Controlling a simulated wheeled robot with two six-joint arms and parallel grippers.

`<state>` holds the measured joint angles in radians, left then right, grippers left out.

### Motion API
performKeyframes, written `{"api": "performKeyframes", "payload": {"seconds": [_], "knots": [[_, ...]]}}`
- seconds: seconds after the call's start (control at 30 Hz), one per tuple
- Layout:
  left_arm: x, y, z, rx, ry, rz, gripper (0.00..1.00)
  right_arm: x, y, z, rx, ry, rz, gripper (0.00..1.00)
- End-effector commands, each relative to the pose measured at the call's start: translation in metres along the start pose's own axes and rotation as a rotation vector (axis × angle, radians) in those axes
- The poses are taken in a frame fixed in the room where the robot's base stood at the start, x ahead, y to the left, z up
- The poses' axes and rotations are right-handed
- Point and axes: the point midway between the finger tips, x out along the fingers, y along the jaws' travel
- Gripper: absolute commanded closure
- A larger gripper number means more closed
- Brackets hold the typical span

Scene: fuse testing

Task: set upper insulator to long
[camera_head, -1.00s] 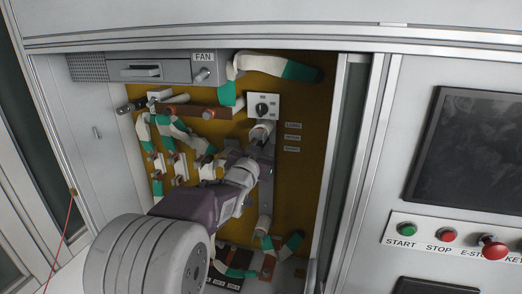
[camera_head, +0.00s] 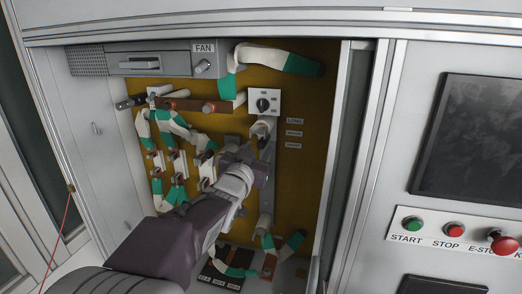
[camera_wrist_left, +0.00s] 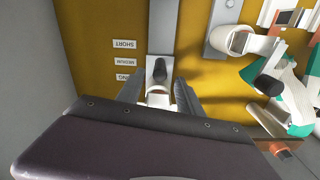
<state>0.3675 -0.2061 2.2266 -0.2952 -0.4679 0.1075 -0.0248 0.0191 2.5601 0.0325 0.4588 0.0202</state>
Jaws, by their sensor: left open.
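The upper insulator (camera_head: 262,127), a white cylinder, is at the top of a grey vertical rail (camera_head: 269,190) in the open cabinet. My left gripper (camera_head: 262,150) reaches in from below and partly hides it and the rail. In the left wrist view, which looks inverted, my open gripper (camera_wrist_left: 158,92) has one dark finger on each side of a white cylinder (camera_wrist_left: 158,99) with a black knob (camera_wrist_left: 159,70). I cannot tell whether the fingers touch it. LONG (camera_head: 294,121), MEDIUM and SHORT labels (camera_head: 293,146) are right of the rail. My right gripper is not in view.
White and green cables (camera_head: 178,125) and fuse holders (camera_head: 181,164) crowd the left side. The cabinet's right frame (camera_head: 347,170) bounds the opening. Bare yellow panel (camera_head: 305,190) lies right of the rail.

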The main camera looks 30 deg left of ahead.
Motion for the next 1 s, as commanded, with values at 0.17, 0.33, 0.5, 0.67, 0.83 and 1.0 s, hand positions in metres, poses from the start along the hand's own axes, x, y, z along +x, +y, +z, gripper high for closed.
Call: {"api": "performKeyframes", "payload": {"seconds": [0.17,0.33,0.5,0.67,0.83,1.0], "knots": [[-0.027,-0.002,-0.007,-0.001,-0.005,-0.001,0.57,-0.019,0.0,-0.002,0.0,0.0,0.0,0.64],[-0.037,-0.001,-0.002,0.0,-0.003,0.0,0.57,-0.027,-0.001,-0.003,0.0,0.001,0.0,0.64],[-0.038,0.0,0.0,0.0,-0.001,0.0,0.57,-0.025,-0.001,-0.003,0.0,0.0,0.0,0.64],[-0.038,0.0,0.0,0.0,-0.001,0.0,0.57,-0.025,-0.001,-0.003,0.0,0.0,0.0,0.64],[-0.038,0.001,0.001,0.0,-0.001,0.001,0.57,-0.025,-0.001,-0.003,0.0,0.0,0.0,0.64],[-0.027,0.058,0.045,-0.011,-0.056,0.13,0.57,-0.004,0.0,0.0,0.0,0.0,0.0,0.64]]}}
